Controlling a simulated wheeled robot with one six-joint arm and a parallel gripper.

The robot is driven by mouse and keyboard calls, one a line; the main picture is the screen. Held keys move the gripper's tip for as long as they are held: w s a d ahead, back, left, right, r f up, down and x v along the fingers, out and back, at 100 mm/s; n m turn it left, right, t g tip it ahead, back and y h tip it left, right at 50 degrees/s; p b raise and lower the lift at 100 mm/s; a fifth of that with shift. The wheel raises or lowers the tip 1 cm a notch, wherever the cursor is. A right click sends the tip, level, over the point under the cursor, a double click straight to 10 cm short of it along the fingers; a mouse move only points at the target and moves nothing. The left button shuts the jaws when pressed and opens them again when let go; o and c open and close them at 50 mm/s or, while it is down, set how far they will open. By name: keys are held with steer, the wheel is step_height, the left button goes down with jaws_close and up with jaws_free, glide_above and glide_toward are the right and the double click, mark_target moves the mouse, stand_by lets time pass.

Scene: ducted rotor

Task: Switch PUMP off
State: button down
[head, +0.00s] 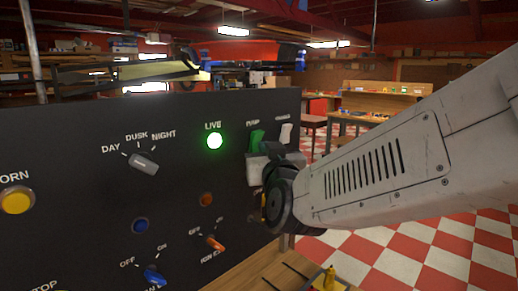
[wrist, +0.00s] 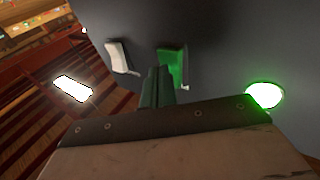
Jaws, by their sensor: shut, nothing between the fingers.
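The panel (head: 80,130) carries a green rocker switch (head: 257,138) under a label that reads like PUMP, partly hard to read. The switch also shows in the wrist view (wrist: 175,63), lit green and tilted. My gripper (wrist: 157,80) is shut and empty, its fingertips at the lower edge of the green rocker in that view. I cannot tell whether they touch it. In the head view my gripper (head: 260,160) is just below the switch and hides its lower part.
A white rocker switch (head: 286,133) is right beside the green one. A lit green LIVE lamp (head: 214,141) is to its left. A DAY/DUSK/NIGHT knob (head: 143,162), an orange knob (head: 215,244) and a blue knob (head: 153,274) are also on the panel.

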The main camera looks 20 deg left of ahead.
steer(key=shift+s+d+r, duration=0.25)
steer(key=shift+d, duration=0.35)
steer(key=d, duration=0.1)
steer(key=s+d+r, duration=0.1)
steer(key=d+r, duration=0.1)
steer(key=d, duration=0.1)
steer(key=shift+s+d, duration=0.1)
steer(key=shift+s, duration=0.25)
stand_by(0.3)
